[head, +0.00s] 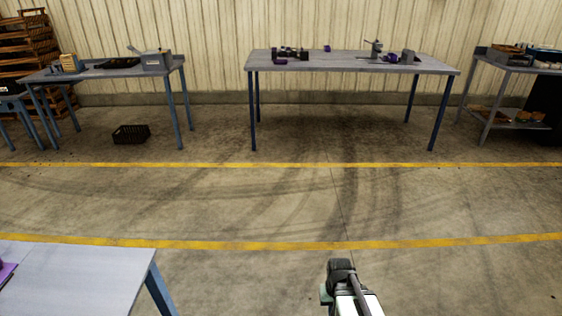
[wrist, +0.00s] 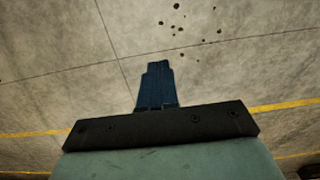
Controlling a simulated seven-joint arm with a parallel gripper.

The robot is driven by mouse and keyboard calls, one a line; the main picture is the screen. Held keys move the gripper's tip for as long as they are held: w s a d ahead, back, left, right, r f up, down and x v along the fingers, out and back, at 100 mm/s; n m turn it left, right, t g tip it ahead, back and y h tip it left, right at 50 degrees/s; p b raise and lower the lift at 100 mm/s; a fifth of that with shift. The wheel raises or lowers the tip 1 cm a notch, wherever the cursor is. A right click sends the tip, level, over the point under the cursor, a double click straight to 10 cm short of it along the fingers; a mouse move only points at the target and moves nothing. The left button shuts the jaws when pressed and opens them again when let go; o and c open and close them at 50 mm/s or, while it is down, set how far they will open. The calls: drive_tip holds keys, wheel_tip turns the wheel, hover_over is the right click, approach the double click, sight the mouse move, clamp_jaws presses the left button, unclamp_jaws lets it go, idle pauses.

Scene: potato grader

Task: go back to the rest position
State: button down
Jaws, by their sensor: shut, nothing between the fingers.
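My gripper (wrist: 157,85) points down at bare concrete floor in the wrist view. Its blue fingers are together with nothing between them. In the head view part of my arm (head: 345,285) shows at the bottom, right of centre, over the floor. The fingers cannot be made out there. Nothing is near the gripper.
A grey table (head: 85,275) corner with a purple item stands at the lower left. A long table (head: 350,62) with small items is at the back, with another table (head: 105,72) left and a bench (head: 510,62) right. A black crate (head: 131,135) lies on the floor. The middle floor is clear.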

drive_tip(key=s+f+g, duration=0.3)
drive_tip(key=s+f, duration=0.5)
drive_tip(key=s, duration=0.5)
drive_tip(key=s+f+g, duration=0.3)
drive_tip(key=s+f, duration=0.6)
drive_tip(key=s, duration=0.5)
